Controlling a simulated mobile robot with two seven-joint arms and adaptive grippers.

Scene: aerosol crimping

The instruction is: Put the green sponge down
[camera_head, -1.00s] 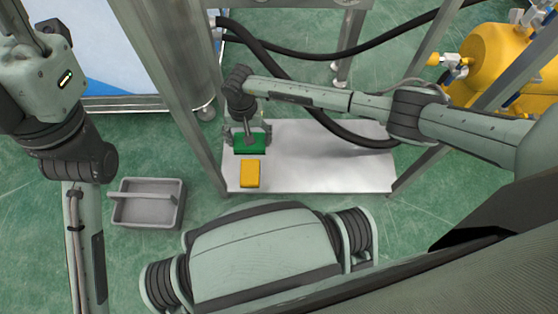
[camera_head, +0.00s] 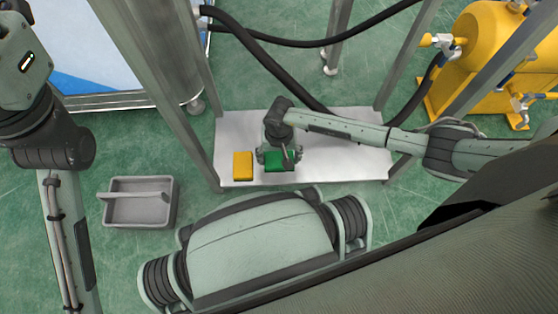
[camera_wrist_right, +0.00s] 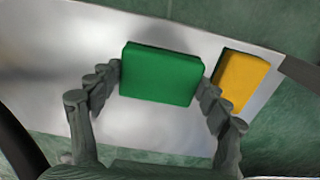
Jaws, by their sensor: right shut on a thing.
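The green sponge (camera_head: 281,163) is at the right gripper, over the metal shelf (camera_head: 330,165), just right of the yellow sponge (camera_head: 242,166). My right gripper (camera_head: 279,160) is shut on it. In the right wrist view the green sponge (camera_wrist_right: 161,74) sits between the two fingers of the right gripper (camera_wrist_right: 160,82), with the yellow sponge (camera_wrist_right: 242,80) beside it at the right. I cannot tell whether the green sponge touches the shelf. My left arm comes in at the left, but its gripper is outside the view.
A grey caddy (camera_head: 140,203) with a handle stands on the green floor left of the shelf. Metal frame posts (camera_head: 157,85) rise around the shelf. Black hoses (camera_head: 262,60) run behind it, and a yellow tank (camera_head: 485,50) stands at the back right. The shelf's right part is bare.

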